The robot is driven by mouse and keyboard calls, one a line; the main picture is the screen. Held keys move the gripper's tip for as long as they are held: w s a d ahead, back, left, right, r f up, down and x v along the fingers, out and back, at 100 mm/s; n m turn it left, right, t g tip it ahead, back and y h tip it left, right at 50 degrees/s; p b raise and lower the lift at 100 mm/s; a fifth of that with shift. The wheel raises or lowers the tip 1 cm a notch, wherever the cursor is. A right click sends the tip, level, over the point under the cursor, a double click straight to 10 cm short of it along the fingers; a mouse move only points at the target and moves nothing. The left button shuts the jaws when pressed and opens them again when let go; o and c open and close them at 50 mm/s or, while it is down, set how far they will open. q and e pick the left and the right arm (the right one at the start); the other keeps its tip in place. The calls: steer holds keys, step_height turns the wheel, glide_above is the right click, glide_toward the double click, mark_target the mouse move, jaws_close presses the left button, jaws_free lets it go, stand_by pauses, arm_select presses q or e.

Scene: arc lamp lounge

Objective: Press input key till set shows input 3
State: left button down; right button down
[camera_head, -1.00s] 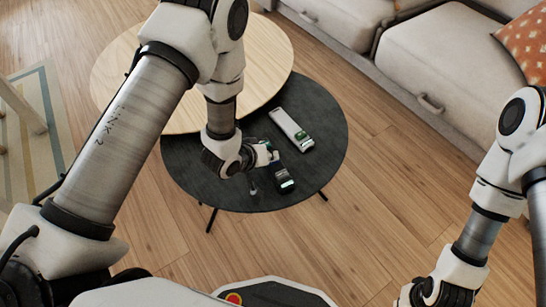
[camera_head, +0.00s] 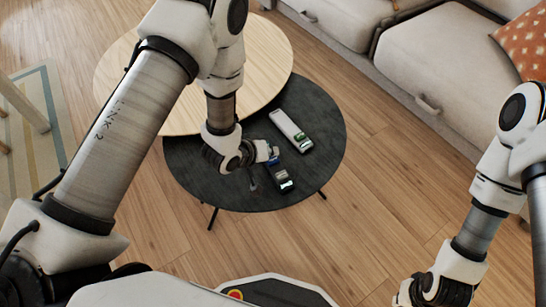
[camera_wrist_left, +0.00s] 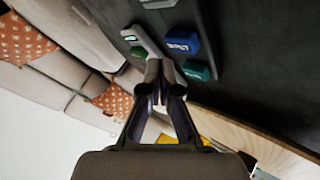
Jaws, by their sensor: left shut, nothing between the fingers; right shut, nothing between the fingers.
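A dark device (camera_head: 281,177) lies on the black round table, with a blue part (camera_head: 273,162) near its far end and a pale end nearer me. In the left wrist view a blue key (camera_wrist_left: 181,43) has white lettering that seems to read INPUT, with a teal key (camera_wrist_left: 197,70) beside it. I cannot read any input number. My left gripper (camera_head: 272,152) is shut and empty, close to the device's far end; contact cannot be told. The shut fingers (camera_wrist_left: 160,88) also show in the wrist view. My right gripper (camera_head: 405,299) is shut and empty at bottom right, away from the table.
A pale device (camera_head: 288,127) with a green part lies beside the dark one. The black table (camera_head: 322,118) partly sits under a light wooden round table (camera_head: 262,55). A beige sofa (camera_head: 440,60) stands at upper right. Wood floor is clear on the right.

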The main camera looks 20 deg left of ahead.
mark_target(271, 161)
arm_select(q)
steer(key=shift+r+p, duration=1.95)
steer(key=shift+r, duration=0.4)
steer(key=shift+f, duration=0.1)
steer(key=s+a+f+g, duration=0.1)
steer(key=s+f, duration=0.1)
steer(key=s, duration=0.1)
steer(key=s+a+f+n+g+y, duration=0.1)
steer(key=s+a+f, duration=0.1)
steer(key=s+f, duration=0.1)
steer(key=s+a+f+g, duration=0.1)
steer(key=s+f, duration=0.1)
steer(key=s, duration=0.3)
steer(key=shift+s+a+f+y, duration=0.15)
steer(key=shift+a+f+y, duration=0.05)
steer(key=shift+a+y, duration=0.1)
steer(key=s+a+f+m+g+y, duration=0.1)
steer(key=s+a+m+g+y, duration=0.3)
steer(key=s, duration=1.1)
step_height(271, 161, up, 21)
steer(key=g+h+p, duration=0.1)
steer(key=p, duration=2)
steer(key=shift+a+h, duration=0.3)
steer(key=shift+a, duration=0.1)
